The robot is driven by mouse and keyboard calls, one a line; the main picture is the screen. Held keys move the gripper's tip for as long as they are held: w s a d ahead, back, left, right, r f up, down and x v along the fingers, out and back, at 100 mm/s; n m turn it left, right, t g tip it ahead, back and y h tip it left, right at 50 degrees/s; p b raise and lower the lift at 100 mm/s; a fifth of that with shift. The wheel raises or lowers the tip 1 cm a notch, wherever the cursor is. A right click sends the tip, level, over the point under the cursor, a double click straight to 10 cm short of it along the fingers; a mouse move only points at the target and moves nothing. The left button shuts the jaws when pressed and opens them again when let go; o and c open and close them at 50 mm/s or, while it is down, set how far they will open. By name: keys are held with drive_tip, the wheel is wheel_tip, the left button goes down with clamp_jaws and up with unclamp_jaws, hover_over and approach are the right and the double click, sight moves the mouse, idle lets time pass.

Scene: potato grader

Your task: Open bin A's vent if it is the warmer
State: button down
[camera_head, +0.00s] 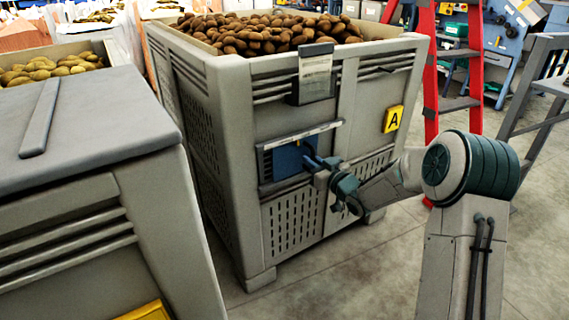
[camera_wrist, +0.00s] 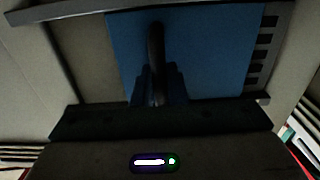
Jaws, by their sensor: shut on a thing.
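Bin A (camera_head: 225,110) is a grey slatted crate heaped with brown potatoes (camera_head: 260,35), with a yellow "A" label (camera_head: 393,119) on its front. Its vent has a blue sliding plate (camera_head: 287,160) in a frame on the front. In the wrist view the blue plate (camera_wrist: 215,50) fills the upper middle, with dark slots (camera_wrist: 264,48) bare at its right edge. My gripper (camera_head: 318,163) is at the right part of the plate. In the wrist view my gripper (camera_wrist: 158,88) is shut on the plate's dark upright handle (camera_wrist: 156,45). A grey display or tag holder (camera_head: 316,73) hangs on the bin's upper front; its text is too small to read.
A red ladder (camera_head: 430,90) and a grey step stand (camera_head: 525,90) are at the right. The floor (camera_head: 320,280) in front of bin A is clear.

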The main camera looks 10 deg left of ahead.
drive_tip(key=shift+w+d+p, duration=0.45)
drive_tip(key=shift+w+d, duration=0.9)
drive_tip(key=shift+d, duration=0.25)
drive_tip(key=shift+w+d, duration=0.1)
drive_tip(key=shift+w+d+p, duration=0.85)
drive_tip(key=shift+w+d, duration=1.05)
drive_tip(key=shift+d, duration=0.2)
drive_tip(key=c, duration=0.8)
unclamp_jaws()
drive_tip(key=p+v, duration=0.2)
drive_tip(key=v, duration=2.1)
